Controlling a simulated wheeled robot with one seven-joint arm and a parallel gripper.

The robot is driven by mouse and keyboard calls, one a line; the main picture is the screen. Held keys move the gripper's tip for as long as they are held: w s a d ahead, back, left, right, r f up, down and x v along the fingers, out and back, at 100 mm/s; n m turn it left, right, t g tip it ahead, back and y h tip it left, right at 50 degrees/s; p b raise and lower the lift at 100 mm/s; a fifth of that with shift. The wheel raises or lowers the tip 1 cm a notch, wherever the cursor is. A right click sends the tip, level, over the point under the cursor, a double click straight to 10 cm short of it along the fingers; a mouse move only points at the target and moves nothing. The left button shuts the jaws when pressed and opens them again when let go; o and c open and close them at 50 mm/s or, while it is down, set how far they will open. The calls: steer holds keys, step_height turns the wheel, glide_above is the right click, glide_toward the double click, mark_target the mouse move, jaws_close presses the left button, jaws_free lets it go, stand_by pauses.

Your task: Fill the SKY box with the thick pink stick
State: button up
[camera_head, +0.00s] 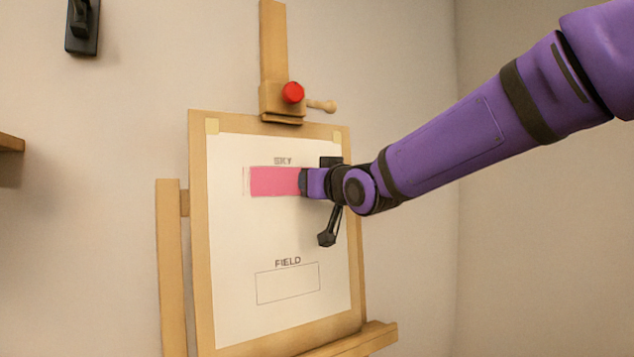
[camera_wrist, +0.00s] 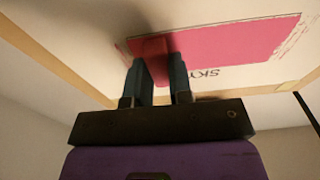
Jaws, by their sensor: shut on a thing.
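The white sheet (camera_head: 230,230) is on the easel board, with the SKY box (camera_head: 246,181) above and the empty FIELD box (camera_head: 288,284) below. Pink colour (camera_head: 274,181) covers most of the SKY box, with a thin pale strip at its left end. My gripper (camera_head: 304,182) is at the box's right part and hides that end. In the wrist view, my gripper (camera_wrist: 160,75) is shut on the thick pink stick (camera_wrist: 152,48), whose end is at the pink area (camera_wrist: 230,40). I cannot tell whether it touches the paper. A narrow pale bit shows beside the pink there.
The wooden easel (camera_head: 170,270) stands before a plain wall, with a red knob (camera_head: 292,93) on its mast and a ledge (camera_head: 365,338) at the bottom. A dark wall fixture (camera_head: 82,28) and a wooden shelf edge (camera_head: 10,143) are at the left. The space before the lower sheet is clear.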

steer(key=shift+s, duration=0.1)
steer(key=v, duration=0.6)
steer(key=shift+s+d+r, duration=0.25)
steer(key=shift+s+r, duration=0.05)
steer(key=shift+r, duration=0.2)
stand_by(0.6)
